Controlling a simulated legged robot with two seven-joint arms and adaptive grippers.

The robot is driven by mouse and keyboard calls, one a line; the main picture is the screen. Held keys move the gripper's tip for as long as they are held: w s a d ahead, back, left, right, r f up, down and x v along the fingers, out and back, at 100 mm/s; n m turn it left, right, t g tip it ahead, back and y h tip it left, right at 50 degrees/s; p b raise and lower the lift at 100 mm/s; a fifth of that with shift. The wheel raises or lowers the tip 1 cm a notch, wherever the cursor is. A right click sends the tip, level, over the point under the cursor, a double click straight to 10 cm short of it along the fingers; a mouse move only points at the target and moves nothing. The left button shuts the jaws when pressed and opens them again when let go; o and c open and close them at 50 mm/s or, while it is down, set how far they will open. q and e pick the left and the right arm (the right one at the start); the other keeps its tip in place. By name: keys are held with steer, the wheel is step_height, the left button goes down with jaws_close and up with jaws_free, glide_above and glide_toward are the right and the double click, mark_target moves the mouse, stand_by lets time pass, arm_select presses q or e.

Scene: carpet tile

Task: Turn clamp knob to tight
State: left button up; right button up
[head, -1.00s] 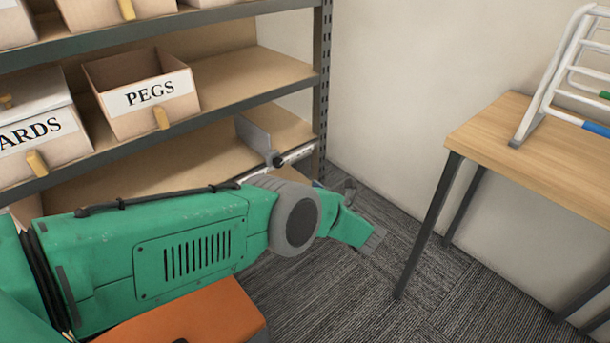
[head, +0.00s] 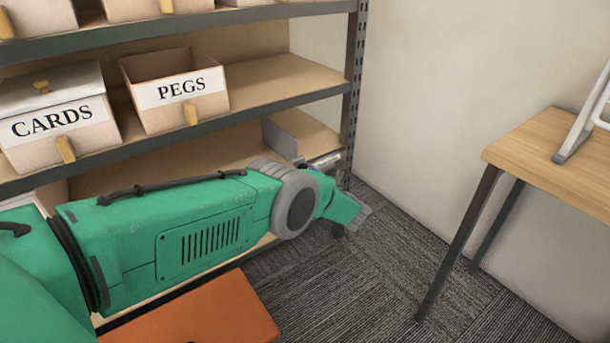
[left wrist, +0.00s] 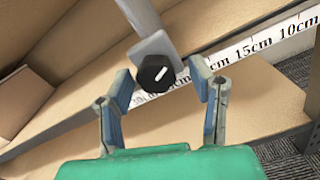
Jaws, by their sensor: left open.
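The black round clamp knob (left wrist: 156,72) with a white mark line shows in the left wrist view, at the end of a grey clamp bar (left wrist: 138,14). The white line is slanted. My left gripper (left wrist: 160,76) is open, with one blue finger on each side of the knob in the picture; gaps show on both sides and neither finger touches it. In the head view the upright grey clamp plate (head: 281,138) stands on the lower shelf, its lower part hidden by my green left arm. My left gripper (head: 360,212) points right and down there. My right gripper is not in view.
A white ruler strip (left wrist: 247,47) with centimetre marks runs along the shelf edge. The PEGS bin (head: 150,115) and CARDS box (head: 40,150) stand on the shelf above. A wooden table (head: 540,155) is at the right. Carpet between is clear.

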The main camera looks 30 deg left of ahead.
arm_select(q)
jaws_close()
